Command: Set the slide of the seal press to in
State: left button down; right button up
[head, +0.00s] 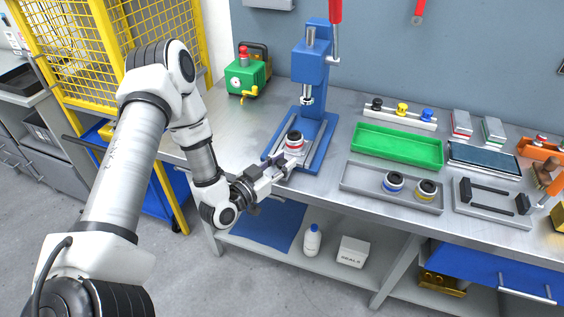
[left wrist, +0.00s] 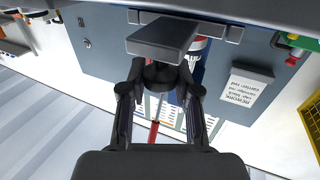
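The blue seal press (head: 311,65) stands on the bench with its ram above the base. Its slide (head: 289,155) is a grey plate low on the base, toward the front, short of the ram's line. A round part with a red ring (head: 294,141) sits upright on it. My left gripper (head: 279,170) is at the front end of the slide. In the left wrist view its fingers (left wrist: 160,78) lie on both sides of a dark round knob, apparently touching it. A grey block (left wrist: 160,40) shows just beyond. My right gripper is not in view.
A green pump-like unit (head: 246,77) stands left of the press. A green tray (head: 398,147) and a grey tray (head: 363,188) with two ringed parts lie to the right. The red press lever (head: 335,12) rises above. The bench's front edge is below my gripper.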

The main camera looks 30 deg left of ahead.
aim_at(287, 154)
pick_arm(q)
jog(key=shift+w+a+b, duration=0.2)
jog(key=shift+w+b, duration=0.05)
jog(key=shift+w, duration=0.65)
jog(key=shift+w+a+b, duration=0.2)
jog(key=shift+w, duration=0.65)
jog(key=c, duration=0.8)
grip_release()
jog(key=s+a, duration=0.1)
jog(key=s, duration=1.1)
jog(key=shift+a, duration=0.4)
